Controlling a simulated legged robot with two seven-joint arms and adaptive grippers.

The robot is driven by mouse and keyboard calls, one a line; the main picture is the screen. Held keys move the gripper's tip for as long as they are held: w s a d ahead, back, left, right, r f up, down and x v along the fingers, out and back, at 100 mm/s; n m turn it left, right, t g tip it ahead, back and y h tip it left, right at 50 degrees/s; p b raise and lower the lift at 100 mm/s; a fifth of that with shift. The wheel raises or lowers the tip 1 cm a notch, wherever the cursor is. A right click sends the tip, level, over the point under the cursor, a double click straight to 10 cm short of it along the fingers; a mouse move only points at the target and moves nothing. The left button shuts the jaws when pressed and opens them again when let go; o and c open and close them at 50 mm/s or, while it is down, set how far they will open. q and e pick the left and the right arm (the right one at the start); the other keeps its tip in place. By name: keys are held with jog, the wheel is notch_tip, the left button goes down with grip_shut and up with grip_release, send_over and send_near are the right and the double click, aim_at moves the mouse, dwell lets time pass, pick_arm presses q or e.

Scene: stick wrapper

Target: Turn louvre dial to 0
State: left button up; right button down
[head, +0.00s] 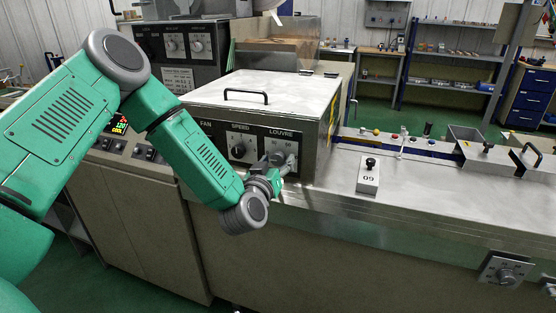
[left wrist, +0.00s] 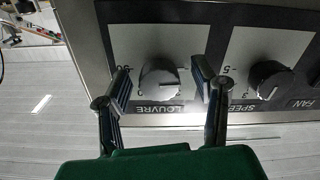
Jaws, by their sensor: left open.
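The louvre dial (left wrist: 160,78) is a dark round knob on a light plate lettered LOUVRE, seen upside down in the left wrist view. A light mark shows on its face; its exact setting is hard to read. My left gripper (left wrist: 161,80) is open, with one finger on each side of the dial and visible gaps between fingers and knob. In the head view my left gripper (head: 274,165) is at the right end of the box's front panel and covers most of the louvre dial. My right gripper is not in view.
The speed dial (head: 238,150) is beside the louvre dial, and it also shows in the left wrist view (left wrist: 269,80). The metal box (head: 270,92) has a handle on top.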

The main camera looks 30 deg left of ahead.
pick_arm(q)
jog(key=shift+w, duration=0.2)
jog(key=c, duration=1.2)
jog(key=shift+o, duration=0.2)
jog(key=shift+m, duration=0.4)
jog(key=o, duration=1.2)
jog(key=shift+a, duration=0.1)
jog(key=shift+c, duration=0.2)
